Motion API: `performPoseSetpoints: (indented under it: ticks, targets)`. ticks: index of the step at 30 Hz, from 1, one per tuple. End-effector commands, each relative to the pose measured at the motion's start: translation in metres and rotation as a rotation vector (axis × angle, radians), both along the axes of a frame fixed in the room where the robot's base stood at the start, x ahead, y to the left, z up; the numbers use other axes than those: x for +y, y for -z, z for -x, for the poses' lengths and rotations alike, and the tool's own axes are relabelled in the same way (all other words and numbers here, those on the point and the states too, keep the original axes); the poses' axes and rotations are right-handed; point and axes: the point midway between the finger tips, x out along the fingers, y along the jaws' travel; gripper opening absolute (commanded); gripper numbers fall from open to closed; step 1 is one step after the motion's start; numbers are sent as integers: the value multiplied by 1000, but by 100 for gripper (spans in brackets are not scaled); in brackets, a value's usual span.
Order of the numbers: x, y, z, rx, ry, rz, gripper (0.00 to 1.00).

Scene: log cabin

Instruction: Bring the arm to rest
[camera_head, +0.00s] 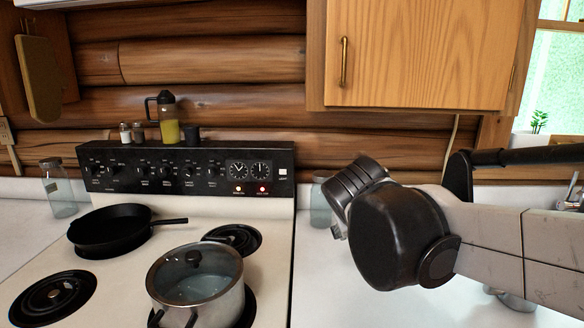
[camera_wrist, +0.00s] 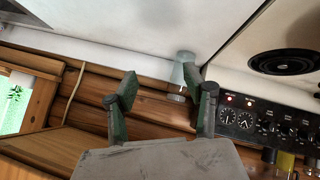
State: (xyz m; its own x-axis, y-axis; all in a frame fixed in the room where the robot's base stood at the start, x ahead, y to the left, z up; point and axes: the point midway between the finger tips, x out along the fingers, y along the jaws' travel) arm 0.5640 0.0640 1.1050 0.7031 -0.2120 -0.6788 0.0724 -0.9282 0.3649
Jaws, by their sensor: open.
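My gripper (camera_wrist: 160,84) shows in the wrist view with its two dark green fingers spread apart. Nothing is between the fingers at close range. In the head view my arm reaches in from the right, above the white counter (camera_head: 338,290). The dark wrist there hides most of the gripper, and the fingers cannot be made out clearly. A glass jar (camera_head: 320,204) stands on the counter behind the wrist. The jar also shows in the wrist view (camera_wrist: 184,72), beyond the fingertips and apart from them.
A stove (camera_head: 120,285) fills the left, with a lidded pot (camera_head: 196,286) and a black frying pan (camera_head: 110,232). A wooden cabinet (camera_head: 420,50) hangs above the counter. Another jar (camera_head: 58,190) stands at far left.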

Motion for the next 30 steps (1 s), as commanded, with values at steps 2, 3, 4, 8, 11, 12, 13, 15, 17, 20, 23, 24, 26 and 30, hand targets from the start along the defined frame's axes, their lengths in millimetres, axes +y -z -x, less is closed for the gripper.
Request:
performPoseSetpoints:
  ticks: [2,3,4,8,11,12,13,15,17,20,23,24,26,30]
  targets:
    - [-19,9,27,27,21,-39,47]
    - [-25,14,40,40,30,-60,47]
    - [-30,17,49,49,35,-75,47]
    - [-47,35,90,86,58,-146,47]
    - [-56,49,120,107,72,-202,47]
    - [-59,55,131,115,79,-225,47]
    - [-61,60,140,120,82,-241,47]
    - [-63,69,157,130,90,-278,47]
    - [-64,77,169,136,95,-304,47]
    - [-65,86,185,142,100,-339,47]
    - [-64,92,193,145,102,-361,47]
    - [-64,93,194,145,103,-364,47]
    - [-64,94,196,146,102,-368,47]
    - [-64,94,196,146,102,-369,47]
